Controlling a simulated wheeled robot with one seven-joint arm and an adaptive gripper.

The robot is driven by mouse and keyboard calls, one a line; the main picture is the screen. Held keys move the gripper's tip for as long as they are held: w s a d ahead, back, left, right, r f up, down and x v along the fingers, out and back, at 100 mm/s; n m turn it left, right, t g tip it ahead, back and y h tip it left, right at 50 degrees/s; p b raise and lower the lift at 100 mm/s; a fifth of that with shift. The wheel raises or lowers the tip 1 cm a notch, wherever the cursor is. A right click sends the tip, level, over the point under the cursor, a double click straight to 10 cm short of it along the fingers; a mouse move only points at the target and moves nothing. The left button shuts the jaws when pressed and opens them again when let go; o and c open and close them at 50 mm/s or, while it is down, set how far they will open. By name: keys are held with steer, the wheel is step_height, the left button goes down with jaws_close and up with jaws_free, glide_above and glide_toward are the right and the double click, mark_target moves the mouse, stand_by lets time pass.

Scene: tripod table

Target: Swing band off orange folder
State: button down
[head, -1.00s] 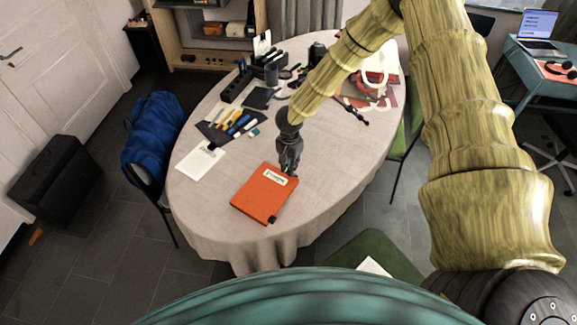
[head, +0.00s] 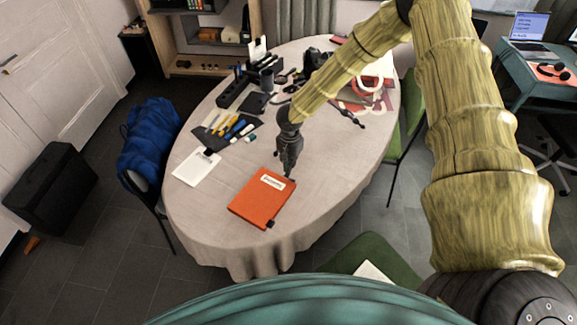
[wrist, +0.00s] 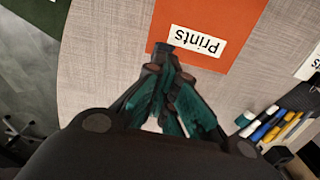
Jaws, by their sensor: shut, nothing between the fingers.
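The orange folder (head: 258,203) lies flat near the front edge of the oval table, with a white label reading "Prints" (wrist: 197,40) near its far edge. A small dark piece (head: 271,224), perhaps the band or its end, shows at the folder's near right corner. The rest of any band cannot be made out. My gripper (head: 289,172) is shut and empty, pointing down at the folder's far right corner. In the wrist view its fingertips (wrist: 166,58) overlap the folder's edge next to the label. I cannot tell whether they touch it.
A white sheet (head: 197,167) lies left of the folder. Behind it is a dark mat with several pens (head: 230,125). A black organizer (head: 235,87) and a red-and-white item (head: 372,88) stand farther back. The tablecloth (head: 325,160) right of the folder is bare.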

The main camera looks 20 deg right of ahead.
steer(key=shift+w+d+r, duration=0.1)
steer(key=shift+w+d, duration=0.05)
steer(key=shift+d, duration=0.1)
steer(key=shift+w+d, duration=0.35)
steer(key=shift+d, duration=0.2)
steer(key=shift+w+d, duration=0.45)
steer(key=shift+d, duration=0.2)
steer(key=shift+w+d, duration=0.1)
steer(key=shift+d, duration=0.05)
steer(key=shift+w+d+f, duration=0.25)
steer(key=shift+w+d, duration=0.05)
steer(key=shift+d, duration=0.15)
